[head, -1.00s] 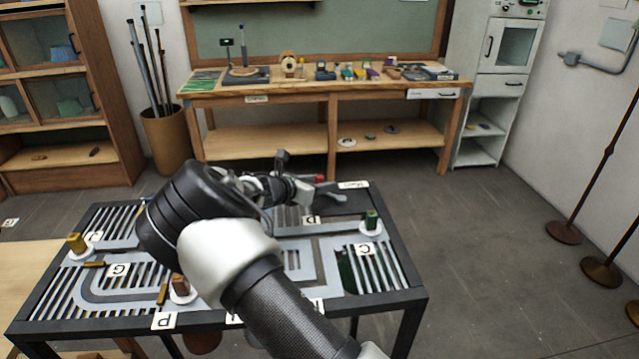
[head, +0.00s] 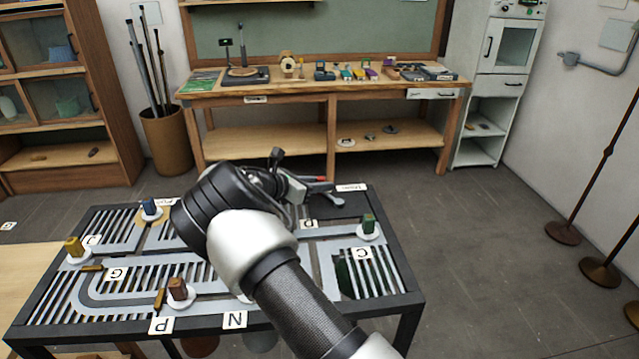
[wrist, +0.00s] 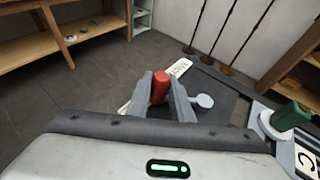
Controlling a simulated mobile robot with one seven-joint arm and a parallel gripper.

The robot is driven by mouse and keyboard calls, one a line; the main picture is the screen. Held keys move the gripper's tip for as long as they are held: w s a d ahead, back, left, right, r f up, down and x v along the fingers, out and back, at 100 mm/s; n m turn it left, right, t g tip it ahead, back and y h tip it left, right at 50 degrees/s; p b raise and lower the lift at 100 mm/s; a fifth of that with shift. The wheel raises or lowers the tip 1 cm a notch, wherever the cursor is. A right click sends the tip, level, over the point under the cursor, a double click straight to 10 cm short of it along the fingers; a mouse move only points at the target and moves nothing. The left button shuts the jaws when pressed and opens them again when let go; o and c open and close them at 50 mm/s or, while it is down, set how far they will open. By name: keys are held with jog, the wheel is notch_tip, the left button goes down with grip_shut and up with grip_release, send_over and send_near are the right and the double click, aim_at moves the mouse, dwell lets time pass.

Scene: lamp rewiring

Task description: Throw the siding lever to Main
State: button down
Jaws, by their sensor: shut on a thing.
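The siding lever's red handle (wrist: 160,87) stands between my gripper's two grey fingers (wrist: 161,84) in the wrist view, and they are shut on it. In the head view a bit of the red handle (head: 314,179) shows at the table's far edge, beside my gripper (head: 308,187). The lever's base is hidden by the fingers and my wrist. A white label that seems to read Main (wrist: 180,67) lies just beyond the handle, to its right; it also shows in the head view (head: 351,188). A grey round-ended piece (wrist: 204,101) lies right of the fingers.
A green block (wrist: 291,116) stands on a white disc to the right, also in the head view (head: 369,223). Yellow (head: 73,246), blue (head: 151,207) and brown (head: 177,287) blocks stand elsewhere on the slotted track table (head: 411,296). A workbench (head: 330,88) is beyond, across open floor.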

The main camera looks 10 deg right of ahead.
jog(key=shift+w+d+f+m+g+h+b, duration=0.1)
jog(key=shift+w+d+m+g+h+b, duration=0.15)
jog(key=shift+d+m+g+h+b, duration=0.3)
jog(key=shift+w+d+f+m+g+h+b, duration=0.1)
jog(key=shift+w+d+m+g+h+b, duration=0.2)
jog(key=shift+m+g+b, duration=0.45)
jog(key=shift+d+r+m+g, duration=0.15)
jog(key=shift+d+m+g, duration=0.15)
jog(key=shift+m+g, duration=0.2)
jog(key=shift+r+b, duration=0.1)
jog(key=shift+b, duration=0.25)
jog(key=c, duration=1.6)
grip_release()
